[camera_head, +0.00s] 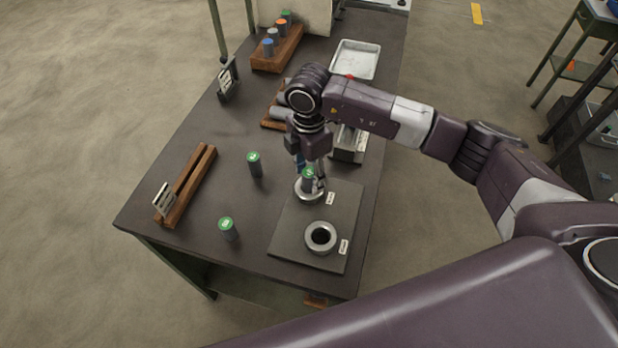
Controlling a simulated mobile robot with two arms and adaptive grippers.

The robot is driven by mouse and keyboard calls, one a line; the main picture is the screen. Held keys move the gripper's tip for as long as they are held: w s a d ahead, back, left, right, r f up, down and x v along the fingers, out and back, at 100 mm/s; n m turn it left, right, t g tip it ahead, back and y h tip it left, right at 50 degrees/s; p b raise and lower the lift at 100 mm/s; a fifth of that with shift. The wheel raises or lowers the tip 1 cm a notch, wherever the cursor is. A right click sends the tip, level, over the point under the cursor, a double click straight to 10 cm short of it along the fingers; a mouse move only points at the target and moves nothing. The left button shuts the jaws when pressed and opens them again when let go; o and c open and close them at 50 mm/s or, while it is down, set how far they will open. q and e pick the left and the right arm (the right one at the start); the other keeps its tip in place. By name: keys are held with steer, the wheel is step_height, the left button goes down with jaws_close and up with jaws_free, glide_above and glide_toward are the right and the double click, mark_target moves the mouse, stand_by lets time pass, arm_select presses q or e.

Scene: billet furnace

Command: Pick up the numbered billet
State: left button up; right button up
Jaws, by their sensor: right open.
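A dark billet with a green numbered top (308,174) stands in the far ring (300,196) on a dark plate (290,240). My right gripper (314,183) points down at this billet, its fingers open and close around or beside it; I cannot tell whether they touch it. Two more green-topped billets stand upright on the table, one farther back (255,165) and one nearer (228,229). The numbers are too small to read. The near ring (320,236) on the plate looks empty. My left gripper is not in view.
A wooden rack with a sign (190,185) lies at the table's left. A wooden block of coloured-top billets (278,50), a metal tray (355,59) and a small sign (228,78) are farther back. A wooden holder (272,121) is partly hidden behind my arm.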

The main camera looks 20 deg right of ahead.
jaws_close()
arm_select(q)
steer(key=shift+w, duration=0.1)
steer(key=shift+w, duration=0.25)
arm_select(e)
steer(key=shift+w+r, duration=0.1)
steer(key=shift+r, duration=0.05)
steer(key=shift+r, duration=0.6)
steer(key=shift+r+b, duration=2.5)
steer(key=shift+r, duration=6.25)
arm_select(q)
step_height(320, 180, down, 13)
steer(key=b, duration=0.8)
arm_select(e)
steer(key=shift+f, duration=5.45)
